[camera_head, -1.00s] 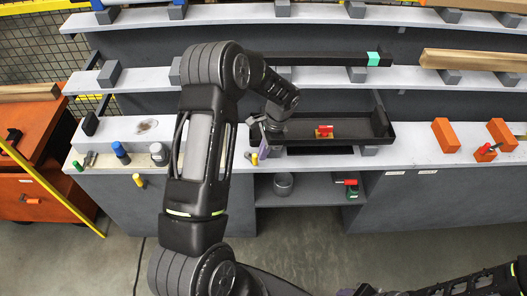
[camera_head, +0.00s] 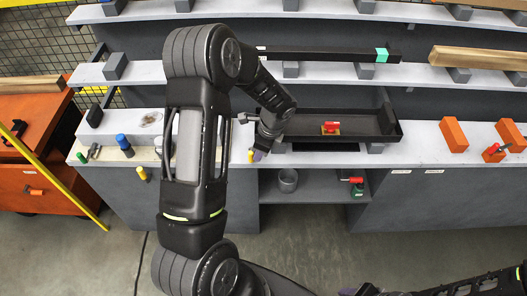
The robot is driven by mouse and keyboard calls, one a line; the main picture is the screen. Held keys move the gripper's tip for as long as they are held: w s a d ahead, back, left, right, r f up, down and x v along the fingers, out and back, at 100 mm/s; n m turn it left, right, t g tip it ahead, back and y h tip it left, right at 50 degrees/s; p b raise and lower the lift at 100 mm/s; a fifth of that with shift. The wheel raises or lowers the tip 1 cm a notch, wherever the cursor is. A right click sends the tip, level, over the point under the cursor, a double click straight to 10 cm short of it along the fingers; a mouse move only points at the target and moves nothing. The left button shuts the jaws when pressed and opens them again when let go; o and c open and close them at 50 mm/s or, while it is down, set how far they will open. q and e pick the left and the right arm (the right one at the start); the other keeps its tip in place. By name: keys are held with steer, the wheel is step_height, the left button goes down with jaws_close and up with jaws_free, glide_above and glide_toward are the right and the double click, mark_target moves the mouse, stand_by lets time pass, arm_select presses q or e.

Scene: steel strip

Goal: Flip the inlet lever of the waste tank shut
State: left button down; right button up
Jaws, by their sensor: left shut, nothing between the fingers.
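My left gripper (camera_head: 260,151) is shut and empty, pointing down at the bench's front edge, just left of the black tray (camera_head: 384,122). A small yellow peg (camera_head: 251,156) is close to its left side; I cannot tell whether they touch. Another red-handled lever on a green body (camera_head: 356,183) is on the lower shelf. I cannot tell which lever belongs to the waste tank. My right arm shows at the lower right; its gripper is not clearly visible.
A grey cylinder (camera_head: 288,180) stands on the lower shelf. Orange blocks (camera_head: 453,136) and a red-handled piece (camera_head: 494,151) are on the bench at right. Blue-topped (camera_head: 124,145) and green-topped pegs are at left.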

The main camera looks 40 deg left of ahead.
arm_select(q)
steer(key=s+m, duration=0.1)
steer(key=a+m+t, duration=0.1)
steer(key=m, duration=0.1)
steer(key=shift+s+a+m, duration=0.2)
steer(key=shift+s+m, duration=0.1)
steer(key=shift+s, duration=0.05)
steer(key=shift+s+a+m+p, duration=0.4)
steer(key=shift+a+m, duration=0.25)
steer(key=shift+m, duration=0.25)
arm_select(e)
steer(key=shift+r, duration=0.3)
arm_select(q)
steer(key=shift+s+a, duration=0.1)
steer(key=shift+r, duration=0.1)
arm_select(e)
steer(key=shift+r, duration=0.1)
